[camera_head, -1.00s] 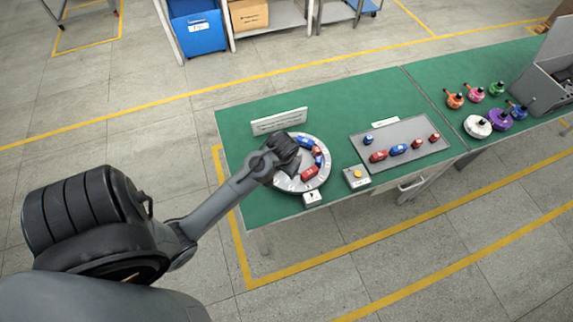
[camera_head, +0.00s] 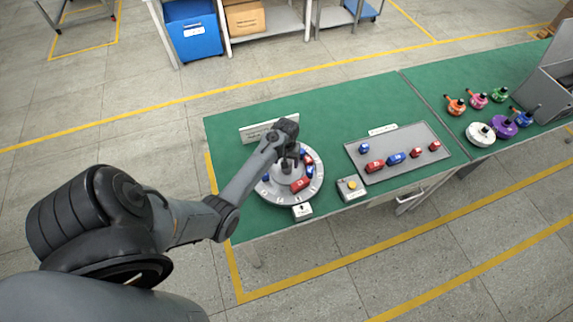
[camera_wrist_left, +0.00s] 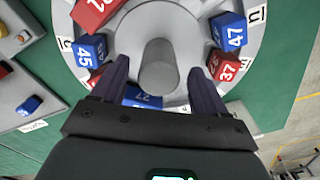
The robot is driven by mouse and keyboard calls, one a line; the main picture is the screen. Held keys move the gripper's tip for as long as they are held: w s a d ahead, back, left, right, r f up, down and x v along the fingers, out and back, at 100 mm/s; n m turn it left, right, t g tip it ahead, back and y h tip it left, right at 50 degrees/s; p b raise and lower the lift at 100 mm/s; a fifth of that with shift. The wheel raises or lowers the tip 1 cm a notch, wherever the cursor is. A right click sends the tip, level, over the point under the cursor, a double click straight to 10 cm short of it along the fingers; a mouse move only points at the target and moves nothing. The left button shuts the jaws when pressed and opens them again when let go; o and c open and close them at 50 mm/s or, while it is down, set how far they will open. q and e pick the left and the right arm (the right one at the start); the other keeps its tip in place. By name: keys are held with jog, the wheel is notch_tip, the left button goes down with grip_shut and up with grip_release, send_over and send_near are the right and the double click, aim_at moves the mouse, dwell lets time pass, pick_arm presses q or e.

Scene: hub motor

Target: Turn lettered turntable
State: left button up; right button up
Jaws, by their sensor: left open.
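The round grey turntable (camera_head: 313,186) lies on the green table, with red and blue numbered blocks and letter marks around its rim. It also shows in the left wrist view (camera_wrist_left: 191,22), where a grey central post (camera_wrist_left: 158,65) stands at its middle. My left gripper (camera_head: 288,158) is above the turntable in the head view. In the left wrist view its two fingers (camera_wrist_left: 158,72) are apart, one on each side of the post, with a gap to it. A blue block (camera_wrist_left: 140,97) lies partly hidden below the fingers. My right gripper is not in view.
A white sign (camera_head: 268,129) stands behind the turntable. A box with a yellow button (camera_head: 351,187) and a small pointer block (camera_head: 302,212) sit in front. A grey tray (camera_head: 405,138) with several blocks lies to the right, coloured parts (camera_head: 480,133) beyond.

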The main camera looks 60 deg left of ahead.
pick_arm(q)
jog(key=shift+f, duration=1.55)
jog(key=shift+c, duration=0.3)
grip_shut()
